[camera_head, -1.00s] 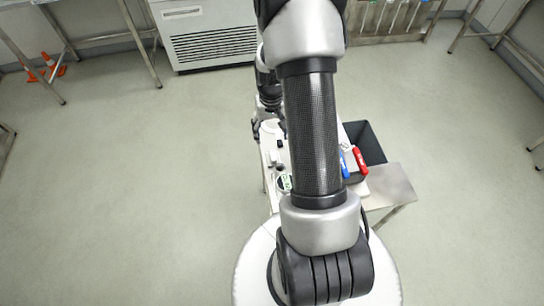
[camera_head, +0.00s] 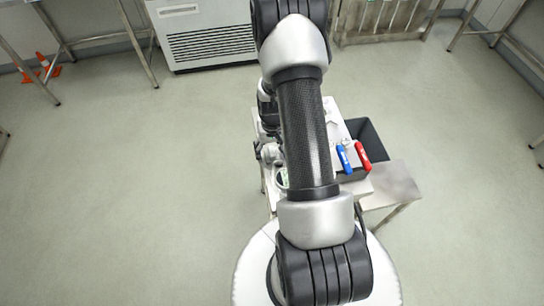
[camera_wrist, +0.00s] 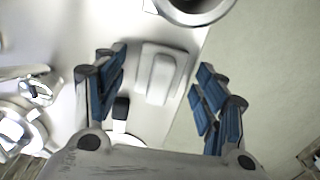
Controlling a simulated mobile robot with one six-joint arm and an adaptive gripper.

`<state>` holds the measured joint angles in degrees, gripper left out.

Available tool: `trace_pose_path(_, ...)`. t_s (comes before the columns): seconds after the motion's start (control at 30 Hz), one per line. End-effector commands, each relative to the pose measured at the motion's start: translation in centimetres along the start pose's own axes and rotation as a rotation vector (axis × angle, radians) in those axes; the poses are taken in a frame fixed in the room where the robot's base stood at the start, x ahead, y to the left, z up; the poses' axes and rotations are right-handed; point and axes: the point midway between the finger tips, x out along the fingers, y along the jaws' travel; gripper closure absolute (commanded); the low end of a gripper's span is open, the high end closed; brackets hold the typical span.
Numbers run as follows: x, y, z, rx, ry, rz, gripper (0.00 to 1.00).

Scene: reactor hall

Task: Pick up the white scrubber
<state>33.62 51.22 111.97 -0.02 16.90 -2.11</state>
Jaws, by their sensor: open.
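The white scrubber (camera_wrist: 164,76), a pale block with a raised grip on top, lies on the white tabletop (camera_wrist: 70,30) in the wrist view. My gripper (camera_wrist: 160,72) is open, with its blue-padded fingers to the left and right of the scrubber. There is a gap on each side, and nothing is held. Whether the fingertips are down at the scrubber's height I cannot tell. In the head view my gripper is mostly hidden behind my arm, at the table's left edge, and the scrubber cannot be made out.
A round metal vessel (camera_wrist: 196,6) stands just beyond the scrubber. A black-tipped item (camera_wrist: 121,108) lies close by the left finger, with metal fittings (camera_wrist: 36,90) further left. Blue (camera_head: 344,160) and red (camera_head: 362,155) handles and a dark bin (camera_head: 372,140) are at the table's right.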

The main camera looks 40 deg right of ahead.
Motion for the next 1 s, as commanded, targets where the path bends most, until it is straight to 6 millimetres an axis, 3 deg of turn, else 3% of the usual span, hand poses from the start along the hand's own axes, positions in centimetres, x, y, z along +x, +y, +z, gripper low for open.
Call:
trace_pose_path(0.2, 0.02, -0.01, -0.08, 0.000, 0.002, 0.000, 0.36)
trace_pose_path(0.83, 0.02, 0.00, -0.05, 0.000, 0.001, 0.000, 0.78)
trace_pose_path(1.0, 0.02, 0.00, -0.06, 0.000, 0.002, 0.000, 0.79)
